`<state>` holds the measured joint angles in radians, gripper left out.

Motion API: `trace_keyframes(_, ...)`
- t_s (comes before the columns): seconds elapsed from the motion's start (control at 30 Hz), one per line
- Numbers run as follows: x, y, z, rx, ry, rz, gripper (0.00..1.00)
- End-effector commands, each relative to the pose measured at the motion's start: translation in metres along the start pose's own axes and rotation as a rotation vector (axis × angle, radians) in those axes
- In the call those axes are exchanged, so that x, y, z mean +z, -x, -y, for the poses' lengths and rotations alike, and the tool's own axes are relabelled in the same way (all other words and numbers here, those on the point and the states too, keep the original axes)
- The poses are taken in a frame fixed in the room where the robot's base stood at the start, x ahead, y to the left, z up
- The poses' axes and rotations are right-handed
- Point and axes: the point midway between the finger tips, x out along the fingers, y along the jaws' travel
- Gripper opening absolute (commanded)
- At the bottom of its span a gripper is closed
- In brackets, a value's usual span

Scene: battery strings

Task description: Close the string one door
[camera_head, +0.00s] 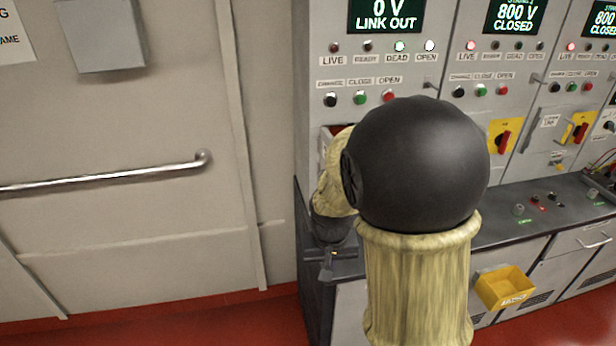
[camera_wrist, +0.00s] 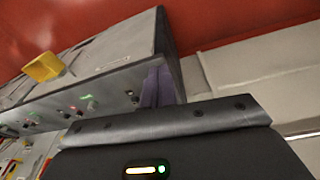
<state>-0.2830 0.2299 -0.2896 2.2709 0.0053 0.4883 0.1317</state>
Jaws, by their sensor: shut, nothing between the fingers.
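The string one panel (camera_head: 345,105) is the leftmost section of the grey cabinet in the head view, with a display (camera_head: 386,14) reading "0 V LINK OUT". My arm hides its lower part, so I cannot tell the door or its angle. A small dark red patch shows just left of my black arm joint. My gripper (camera_head: 327,270) points down beside the left end of the cabinet's dark counter, shut and empty. In the wrist view its purplish fingers (camera_wrist: 157,85) are together in front of the grey cabinet side; I cannot tell whether they touch it.
A yellow bin (camera_head: 505,287) hangs on the cabinet front at lower right. The dark counter (camera_head: 500,233) holds several small parts. The neighbouring display (camera_head: 515,14) reads "800 V CLOSED". A wall with a metal rail (camera_head: 105,178) stands at left. Red floor (camera_head: 200,325) is clear there.

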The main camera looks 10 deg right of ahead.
Motion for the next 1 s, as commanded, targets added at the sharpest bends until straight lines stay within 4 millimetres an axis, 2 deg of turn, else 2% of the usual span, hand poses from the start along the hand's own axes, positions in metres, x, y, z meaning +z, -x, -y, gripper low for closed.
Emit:
trace_keyframes(0.03, -0.021, 0.011, 0.006, 0.030, -0.007, 0.005, 0.00)
trace_keyframes(0.27, -0.101, 0.040, 0.029, 0.203, -0.061, -0.034, 0.00)
trace_keyframes(0.4, -0.145, 0.072, 0.059, 0.319, -0.068, -0.118, 0.00)
trace_keyframes(0.5, -0.168, 0.098, 0.083, 0.387, -0.064, -0.187, 0.00)
trace_keyframes(0.6, -0.181, 0.115, 0.102, 0.428, -0.063, -0.241, 0.00)
trace_keyframes(0.7, -0.186, 0.122, 0.110, 0.444, -0.063, -0.266, 0.00)
trace_keyframes(1.0, -0.186, 0.121, 0.110, 0.444, -0.064, -0.267, 0.00)
